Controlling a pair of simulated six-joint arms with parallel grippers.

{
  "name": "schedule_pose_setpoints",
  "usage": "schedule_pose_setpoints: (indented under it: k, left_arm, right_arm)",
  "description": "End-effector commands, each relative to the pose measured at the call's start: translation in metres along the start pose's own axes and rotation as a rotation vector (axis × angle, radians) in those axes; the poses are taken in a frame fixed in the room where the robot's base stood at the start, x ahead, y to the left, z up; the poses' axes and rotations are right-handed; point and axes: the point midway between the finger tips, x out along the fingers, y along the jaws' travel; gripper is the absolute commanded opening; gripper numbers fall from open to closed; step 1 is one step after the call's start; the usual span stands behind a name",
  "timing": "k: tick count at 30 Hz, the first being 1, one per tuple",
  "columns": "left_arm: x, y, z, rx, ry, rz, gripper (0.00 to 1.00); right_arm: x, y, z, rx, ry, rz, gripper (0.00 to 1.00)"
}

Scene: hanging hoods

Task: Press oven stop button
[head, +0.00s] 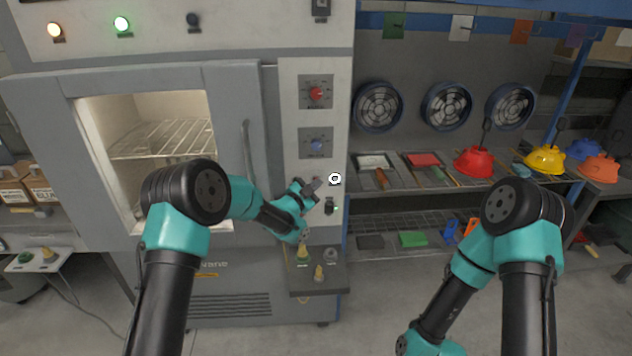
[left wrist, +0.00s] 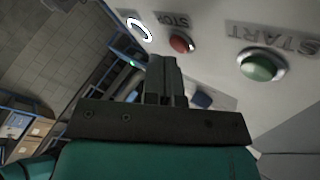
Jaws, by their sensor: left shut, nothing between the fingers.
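The grey oven (head: 235,100) stands at the left with a control panel (head: 290,120) beside its door. In the left wrist view the red stop button (left wrist: 181,43) sits on the pale panel under a STOP label. The green start button (left wrist: 260,66) is beside it under a START label. My left gripper (head: 314,185) is shut and empty, in front of the panel's lower part. In the left wrist view its fingertips (left wrist: 163,62) appear just below the red button; I cannot tell whether they touch. In the head view the stop button is not clear. My right gripper is out of view.
A red knob (head: 317,94) and a blue knob (head: 317,146) are higher on the panel. A small white ring (head: 335,178) shows near the panel's right edge. A small shelf (head: 318,280) juts out below.

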Motion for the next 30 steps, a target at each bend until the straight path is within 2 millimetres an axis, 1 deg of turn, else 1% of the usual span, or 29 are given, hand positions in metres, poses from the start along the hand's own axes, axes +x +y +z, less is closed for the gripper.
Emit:
schedule_pose_setpoints:
  k: [30]
  left_arm:
    - [0.0051,-0.0037,0.004,-0.001,-0.001,0.0,0.0]
  right_arm:
    - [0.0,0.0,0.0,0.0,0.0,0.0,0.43]
